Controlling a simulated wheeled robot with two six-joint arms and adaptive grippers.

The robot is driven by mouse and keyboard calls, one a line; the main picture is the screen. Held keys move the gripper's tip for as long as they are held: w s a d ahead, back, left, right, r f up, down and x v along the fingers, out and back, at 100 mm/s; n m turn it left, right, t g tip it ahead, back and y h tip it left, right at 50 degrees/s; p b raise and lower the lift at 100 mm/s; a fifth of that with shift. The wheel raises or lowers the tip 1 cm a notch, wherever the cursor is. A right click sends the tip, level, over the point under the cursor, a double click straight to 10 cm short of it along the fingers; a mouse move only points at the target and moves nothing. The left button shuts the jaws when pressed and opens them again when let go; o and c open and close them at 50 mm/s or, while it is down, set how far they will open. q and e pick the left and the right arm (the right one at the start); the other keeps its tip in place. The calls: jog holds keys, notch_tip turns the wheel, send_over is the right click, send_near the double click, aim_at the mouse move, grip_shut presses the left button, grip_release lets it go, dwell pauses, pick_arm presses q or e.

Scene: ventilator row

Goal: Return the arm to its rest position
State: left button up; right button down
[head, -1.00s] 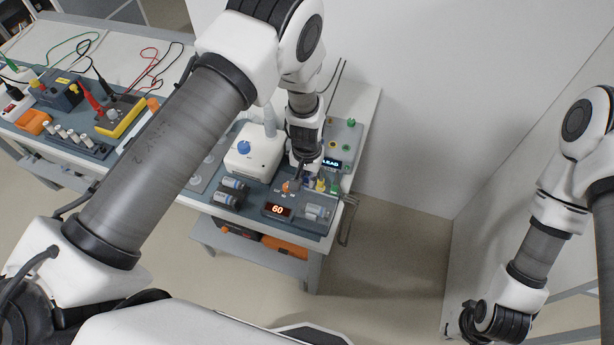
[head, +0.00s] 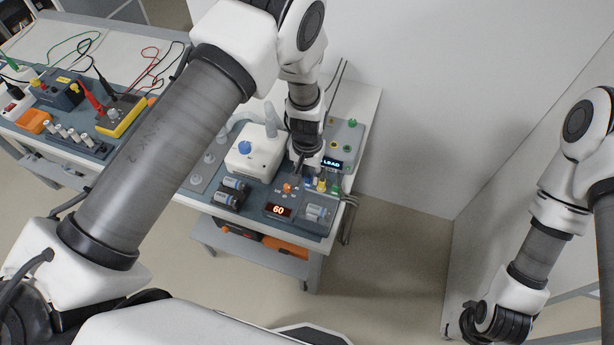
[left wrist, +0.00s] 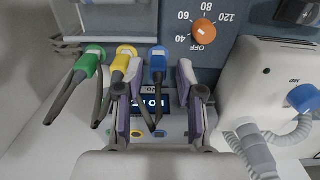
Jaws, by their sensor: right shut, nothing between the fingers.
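My left gripper (head: 301,168) hangs above the right end of the bench, just over a row of coloured plugs. In the left wrist view its two fingers (left wrist: 155,72) are apart, with nothing gripped. A blue plug (left wrist: 157,62) with a dark lead shows between the fingers, below them; I cannot tell how far. A yellow plug (left wrist: 122,62) and a green plug (left wrist: 90,60) sit beside it. My right gripper (head: 470,322) is low at the right of the head view, shut and empty, its fingertips mostly hidden.
An orange knob (left wrist: 204,30) and a red "60" display (head: 279,211) are near the plugs. A white unit with a blue knob (head: 245,148) stands left of my left gripper. A "LEAD" display (head: 332,163) is close on its right. Floor right of the bench is clear.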

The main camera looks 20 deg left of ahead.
pick_arm(q)
notch_tip(320, 180, up, 10)
jog(key=s+a+f, duration=0.2)
jog(key=s+f, duration=0.1)
jog(key=s+a+f, duration=0.1)
jog(key=f, duration=0.1)
jog(key=shift+s+a+f, duration=0.1)
jog(key=shift+s+a, duration=0.1)
jog(key=shift+s, duration=0.05)
jog(key=shift+y, duration=0.4)
jog(key=s+a+f, duration=0.1)
jog(key=s+f, duration=0.1)
jog(key=s, duration=0.1)
jog(key=s+a+f, duration=0.2)
jog(key=s, duration=0.1)
jog(key=s+a+f, duration=0.1)
jog(key=s+f, duration=0.2)
jog(key=shift+s+a, duration=0.35)
jog(key=shift+a, duration=0.05)
jog(key=s+a+f+b, duration=0.1)
jog(key=s+f+b, duration=0.3)
jog(key=s, duration=0.9)
notch_tip(320, 180, down, 2)
jog(key=shift+a+f+n+h, duration=0.1)
jog(key=shift+a+n+h, duration=0.1)
jog(key=shift+n+h, duration=0.2)
